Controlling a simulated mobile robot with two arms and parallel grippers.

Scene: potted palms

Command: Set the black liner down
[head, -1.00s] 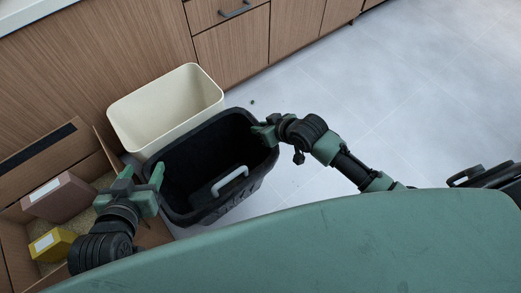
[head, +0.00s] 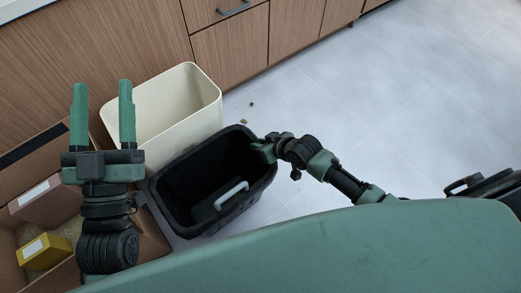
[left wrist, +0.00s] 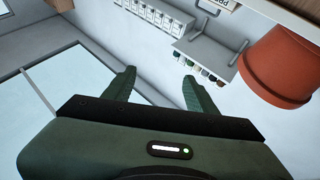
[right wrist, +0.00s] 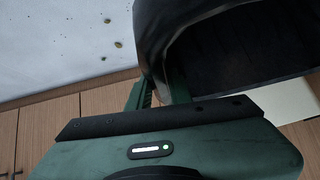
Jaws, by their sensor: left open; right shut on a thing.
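The black liner (head: 181,205), an open tub with a pale grey handle (head: 231,195), is in front of the cream bin in the head view. My right gripper (head: 262,149) is shut on its right rim; the right wrist view shows the liner wall (right wrist: 190,25) between the fingers. Whether the liner's base touches the floor is hidden. My left gripper (head: 102,88) is open and empty, left of the liner and apart from it. The left wrist view shows nothing between its fingers (left wrist: 159,80).
The cream bin (head: 203,105) stands behind the liner, by wooden cabinets (head: 230,50). An open cardboard box (head: 40,150) at left holds a brown box (head: 50,204) and a yellow box (head: 45,251). Small specks (head: 251,103) lie on the floor.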

